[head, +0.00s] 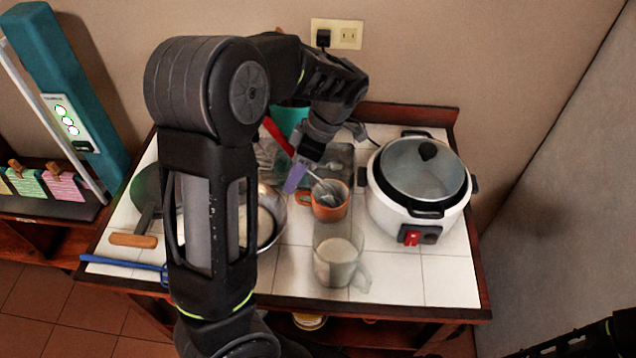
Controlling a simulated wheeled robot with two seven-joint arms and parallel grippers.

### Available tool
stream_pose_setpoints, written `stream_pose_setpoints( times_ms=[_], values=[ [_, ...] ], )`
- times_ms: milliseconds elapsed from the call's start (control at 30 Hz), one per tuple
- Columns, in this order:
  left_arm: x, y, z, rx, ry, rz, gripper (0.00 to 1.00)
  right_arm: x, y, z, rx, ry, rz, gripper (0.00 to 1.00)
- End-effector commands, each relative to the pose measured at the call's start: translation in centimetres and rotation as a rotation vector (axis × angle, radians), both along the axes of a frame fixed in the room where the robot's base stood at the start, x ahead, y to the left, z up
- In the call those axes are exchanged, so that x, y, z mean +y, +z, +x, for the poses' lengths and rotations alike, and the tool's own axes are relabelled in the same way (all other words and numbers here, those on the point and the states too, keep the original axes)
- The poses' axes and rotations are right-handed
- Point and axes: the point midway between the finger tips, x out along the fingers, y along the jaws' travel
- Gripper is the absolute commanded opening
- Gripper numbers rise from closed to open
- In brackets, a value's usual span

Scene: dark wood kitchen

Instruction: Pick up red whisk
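A red handle (277,135), apparently the red whisk's, slants behind my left wrist. Faint wire loops show below and left of it, and my arm hides part of it. My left gripper (297,177) points down over the counter, just right of the red handle and left of an orange mug (329,212). Only one purple fingertip shows clearly, so I cannot tell whether it is open or shut, or whether it touches the whisk. A grey whisk-like utensil (326,189) leans in the orange mug. My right arm shows only at the bottom right corner; its gripper is out of view.
A white rice cooker (410,212) stands at the right of the tiled counter (440,282). A glass mug (338,262) stands in front. A metal bowl (266,226), a wooden-handled pan (132,240) and a blue utensil (120,262) are left. A teal container (290,119) is behind.

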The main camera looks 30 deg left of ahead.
Motion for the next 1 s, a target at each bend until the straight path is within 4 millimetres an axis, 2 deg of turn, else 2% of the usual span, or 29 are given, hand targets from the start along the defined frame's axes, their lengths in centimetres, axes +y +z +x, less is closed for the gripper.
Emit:
stream_pose_setpoints(
  times_ms=[567,1000],
  values=[
    [0.00,-0.06,0.01,-0.001,0.000,0.000,0.36,0.00,-0.05,0.00,0.000,0.000,0.000,0.80],
    [0.00,-0.06,0.01,-0.001,0.000,0.000,0.00,0.00,-0.04,0.00,0.000,0.000,0.000,0.80]
  ],
)
